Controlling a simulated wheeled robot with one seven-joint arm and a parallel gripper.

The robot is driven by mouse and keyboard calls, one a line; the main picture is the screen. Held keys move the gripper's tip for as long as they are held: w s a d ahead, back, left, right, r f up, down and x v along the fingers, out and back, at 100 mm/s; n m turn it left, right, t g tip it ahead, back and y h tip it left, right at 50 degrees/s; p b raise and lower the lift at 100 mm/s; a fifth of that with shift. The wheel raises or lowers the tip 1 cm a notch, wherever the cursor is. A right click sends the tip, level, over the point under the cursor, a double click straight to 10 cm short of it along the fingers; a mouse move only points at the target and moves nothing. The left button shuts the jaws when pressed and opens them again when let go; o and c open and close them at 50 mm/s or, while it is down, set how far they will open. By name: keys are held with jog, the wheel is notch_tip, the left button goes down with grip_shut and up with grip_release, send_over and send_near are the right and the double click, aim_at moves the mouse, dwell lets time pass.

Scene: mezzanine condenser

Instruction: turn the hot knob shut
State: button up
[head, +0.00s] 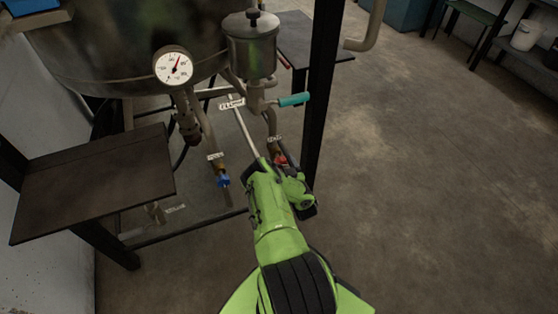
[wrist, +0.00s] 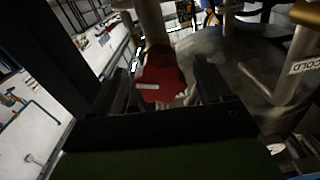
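The hot knob is the red, lobed knob (wrist: 160,77) on a pipe, seen in the wrist view between the two dark fingers of my gripper (wrist: 163,88). A finger stands on each side of it, and they look apart from it, so the gripper appears open around the knob. A small pale mark shows on the knob's face. In the head view a bit of the red knob (head: 281,160) shows just beyond my green wrist, under a small white label (head: 275,139) too small to read. My fingers are mostly hidden there by my wrist.
A blue knob (head: 223,181) hangs on the pipe to the left; a COLD label (wrist: 307,64) shows in the wrist view. A teal-handled valve (head: 293,100) sits above. A black post (head: 322,90) stands close on the right, and a dark shelf (head: 95,180) at left. Floor at right is clear.

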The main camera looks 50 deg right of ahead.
jog(key=c, duration=1)
jog(key=shift+r+m+p, duration=0.15)
jog(key=shift+m+p, duration=0.85)
jog(key=m+p, duration=0.3)
jog(key=m, duration=0.1)
jog(key=m+p, duration=0.1)
jog(key=m, duration=0.3)
jog(key=shift+d, duration=0.1)
jog(key=shift+m+p, duration=0.8)
jog(key=shift+m, duration=1.1)
